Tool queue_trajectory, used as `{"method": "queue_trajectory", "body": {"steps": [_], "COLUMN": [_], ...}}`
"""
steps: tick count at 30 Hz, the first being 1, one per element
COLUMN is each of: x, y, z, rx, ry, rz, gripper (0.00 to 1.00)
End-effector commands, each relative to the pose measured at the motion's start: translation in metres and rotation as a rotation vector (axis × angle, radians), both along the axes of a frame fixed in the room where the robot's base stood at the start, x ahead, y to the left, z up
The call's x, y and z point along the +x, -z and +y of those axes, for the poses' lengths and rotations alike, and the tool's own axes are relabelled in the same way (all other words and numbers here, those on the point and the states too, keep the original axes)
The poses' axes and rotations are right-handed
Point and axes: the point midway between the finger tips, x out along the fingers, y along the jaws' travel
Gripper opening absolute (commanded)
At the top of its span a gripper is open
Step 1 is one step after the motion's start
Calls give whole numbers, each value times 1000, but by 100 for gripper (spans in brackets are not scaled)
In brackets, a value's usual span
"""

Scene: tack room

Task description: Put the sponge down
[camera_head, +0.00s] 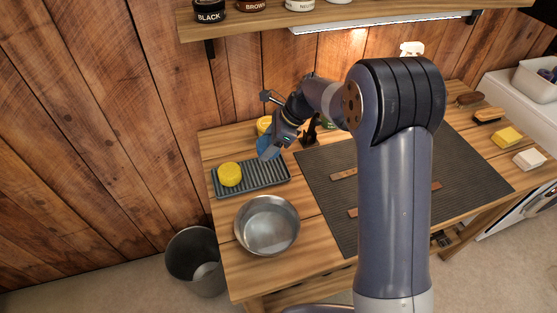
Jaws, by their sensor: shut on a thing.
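My gripper (277,143) is at the back left of the wooden table, low over the far right end of a dark ribbed tray (265,177). It is shut on a small blue thing (266,149), which looks like the sponge. The gripper hides part of it, and I cannot tell whether it touches the tray. A round yellow thing (230,174) sits on the left part of the tray.
A metal bowl (267,226) stands in front of the tray. A yellow tub (264,125) is just behind my gripper. A dark mat (330,205) bears leather straps. A yellow block (508,137) and a white block (529,159) lie at the right. A bin (196,262) stands on the floor.

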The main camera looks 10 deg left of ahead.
Motion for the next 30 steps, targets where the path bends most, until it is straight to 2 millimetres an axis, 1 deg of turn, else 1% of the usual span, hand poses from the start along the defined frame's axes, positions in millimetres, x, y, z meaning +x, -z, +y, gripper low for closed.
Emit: {"method": "queue_trajectory", "body": {"steps": [1,3,11,16,18,24,28,29,30], "x": [-1,-1,0,0,0,0,0,0,0], "y": [11,22,45,69,73,73,77,76,76], "z": [0,-1,-1,-1,-1,-1,-1,-1,-1], "rx": [-2,-2,-1,-1,0,0,0,0,0], "ry": [0,0,1,2,1,1,1,1,1], "rz": [6,5,2,4,2,0,0,0,0], "gripper": [39,39,39,39,39,39,39,63,66]}}
